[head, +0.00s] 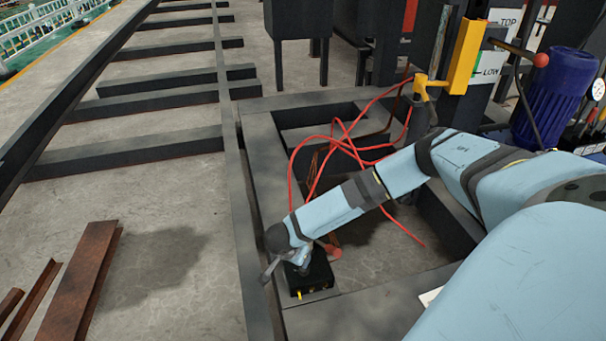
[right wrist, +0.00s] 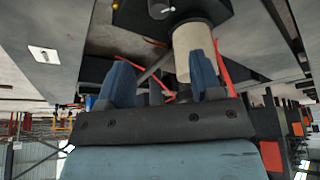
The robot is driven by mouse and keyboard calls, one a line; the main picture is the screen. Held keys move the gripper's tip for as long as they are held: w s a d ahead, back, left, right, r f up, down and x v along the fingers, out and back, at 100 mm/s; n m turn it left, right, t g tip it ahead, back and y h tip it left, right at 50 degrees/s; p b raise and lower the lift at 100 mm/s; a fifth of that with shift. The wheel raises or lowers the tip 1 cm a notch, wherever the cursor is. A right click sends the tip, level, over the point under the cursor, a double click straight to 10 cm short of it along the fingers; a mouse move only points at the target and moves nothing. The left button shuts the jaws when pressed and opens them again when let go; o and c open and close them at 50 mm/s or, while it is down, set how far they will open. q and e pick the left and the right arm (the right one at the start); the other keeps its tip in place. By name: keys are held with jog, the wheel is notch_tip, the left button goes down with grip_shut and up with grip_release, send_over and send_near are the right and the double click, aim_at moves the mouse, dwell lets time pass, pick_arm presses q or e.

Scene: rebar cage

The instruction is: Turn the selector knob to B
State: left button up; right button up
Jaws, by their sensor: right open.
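A small black box (head: 312,278) with a yellow mark on its front sits on the dark frame in the lower middle of the head view. My right gripper (head: 287,264) is at the box's top left edge, and its wrist hides part of the box top. In the right wrist view, my right gripper (right wrist: 162,82) has its two blue fingers apart. A pale cylinder (right wrist: 190,48) shows beyond the fingers, partly behind the right-hand one; I cannot tell if it is the selector knob. No letter B can be read. My left gripper is not in view.
Red cables (head: 345,150) loop over the frame beside my right arm. A yellow lever post (head: 465,57) and a blue motor (head: 552,98) stand at the upper right. Rusty steel bars (head: 88,280) lie on the floor at lower left.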

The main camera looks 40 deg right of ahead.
jog(key=b, duration=0.2)
send_near(304, 270)
jog(key=shift+x, duration=1.25)
jog(key=x, duration=0.2)
jog(key=b+x, duration=0.1)
jog(key=x, duration=0.1)
jog(key=b+x, duration=0.1)
jog(key=x, duration=0.2)
jog(key=shift+w+d+r, duration=0.1)
jog(key=shift+w+d, duration=0.1)
jog(key=shift+w, duration=0.1)
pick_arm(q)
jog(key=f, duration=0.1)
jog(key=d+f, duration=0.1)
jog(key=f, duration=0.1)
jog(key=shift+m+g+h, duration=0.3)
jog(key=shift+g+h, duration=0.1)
pick_arm(e)
jog(key=shift+c, duration=0.4)
jog(key=c, duration=0.8)
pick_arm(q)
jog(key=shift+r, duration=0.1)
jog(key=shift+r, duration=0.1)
